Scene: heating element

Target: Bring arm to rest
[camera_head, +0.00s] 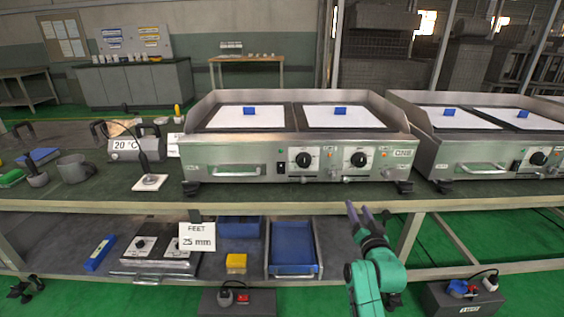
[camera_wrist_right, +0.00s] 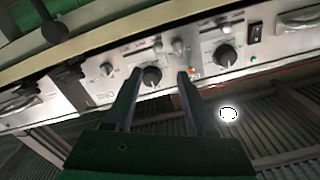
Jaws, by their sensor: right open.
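My right gripper (camera_head: 366,214) shows in the head view as a green arm with grey fingers, below and in front of the table edge. It is open and empty. In the right wrist view its two fingers (camera_wrist_right: 158,82) stand apart, with a black knob (camera_wrist_right: 151,76) seen between them. I cannot tell from this view how far the fingers are from the knob. The steel heating unit (camera_head: 300,135) stands on the table above the gripper, with two black knobs and a switch on its front. My left gripper is not in view.
A second heating unit (camera_head: 485,150) stands to the right. The table's front edge (camera_head: 300,207) runs above my right gripper. The lower shelf holds a blue tray (camera_head: 293,245), a small hotplate (camera_head: 155,252) and a yellow block (camera_head: 236,262). Green floor lies at the right.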

